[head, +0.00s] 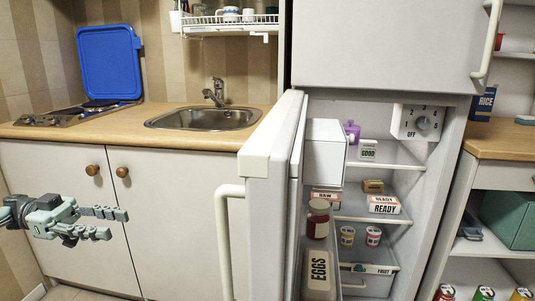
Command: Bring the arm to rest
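My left gripper (118,224) is at the left, in front of the white cupboard doors and below the counter's front edge. Its two fingers point right and are apart, with nothing between them. The blue hob lid (110,62) stands raised against the tiled wall behind the hob (62,116). The gripper is well below the lid and apart from it. My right gripper is not in view.
The fridge door (266,200) stands open, jutting forward in the middle. Food boxes, jars and an eggs box (318,274) are inside the fridge. A sink (210,119) is set in the wooden counter. Two round knobs (92,170) are on the cupboard doors near the gripper.

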